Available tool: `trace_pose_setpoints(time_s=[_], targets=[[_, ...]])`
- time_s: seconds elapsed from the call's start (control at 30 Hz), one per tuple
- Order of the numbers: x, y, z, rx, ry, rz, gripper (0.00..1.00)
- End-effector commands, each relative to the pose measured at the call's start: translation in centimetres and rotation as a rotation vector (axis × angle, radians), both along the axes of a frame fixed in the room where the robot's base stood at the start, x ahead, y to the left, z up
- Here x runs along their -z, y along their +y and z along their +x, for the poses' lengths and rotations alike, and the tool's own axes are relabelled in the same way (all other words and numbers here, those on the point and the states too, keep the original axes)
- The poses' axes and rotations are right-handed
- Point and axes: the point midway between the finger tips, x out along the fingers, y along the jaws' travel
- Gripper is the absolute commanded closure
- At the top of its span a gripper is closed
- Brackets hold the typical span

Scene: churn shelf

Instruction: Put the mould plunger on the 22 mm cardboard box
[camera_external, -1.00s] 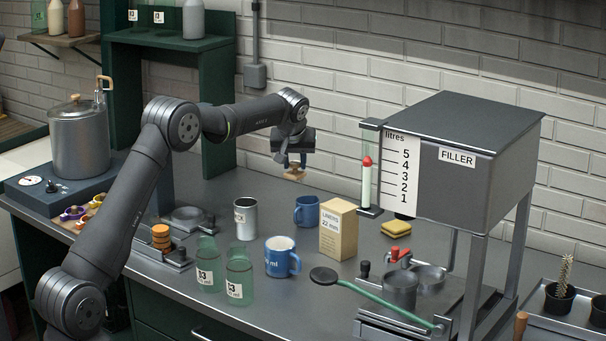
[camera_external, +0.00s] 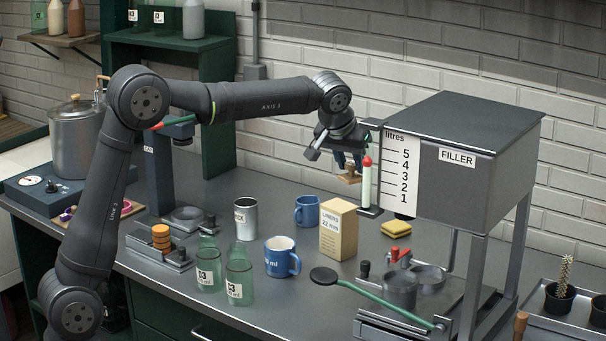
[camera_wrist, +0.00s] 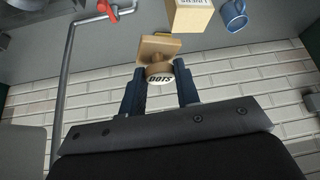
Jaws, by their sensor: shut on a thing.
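The mould plunger (camera_external: 349,178) is a small wooden piece with a flat plate. It also shows in the wrist view (camera_wrist: 157,47), with a round end marked with partly readable letters. My gripper (camera_external: 347,166) is shut on it and holds it in the air, blue fingers on either side. The 22 mm cardboard box (camera_external: 338,231) is tan, upright on the worktop, labelled "LINERS 22 mm". It also shows at the top of the wrist view (camera_wrist: 189,16). The plunger hangs above and slightly right of the box in the external picture, apart from it. The box's top looks bare.
A blue mug (camera_external: 307,211) stands just left of the box, another blue mug (camera_external: 281,258) in front. The filler (camera_external: 455,160) with its red-tipped level tube (camera_external: 367,180) stands close right of my gripper.

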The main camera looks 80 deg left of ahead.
Motion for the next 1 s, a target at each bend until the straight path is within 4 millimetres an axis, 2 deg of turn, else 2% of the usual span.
trace_pose_setpoints(time_s=[0.2,0.43,0.67,0.9,1.0], targets=[[3.2,5.2,-0.3,-0.007,0.003,-0.001,0.93],[5.6,9.4,-0.4,-0.005,0.002,-0.001,0.93],[6.8,10.4,-0.4,-0.003,0.002,-0.001,0.93],[10.0,10.4,-0.4,-0.002,0.003,-0.002,0.93],[10.3,10.4,-0.4,-0.002,0.001,-0.002,0.93]])
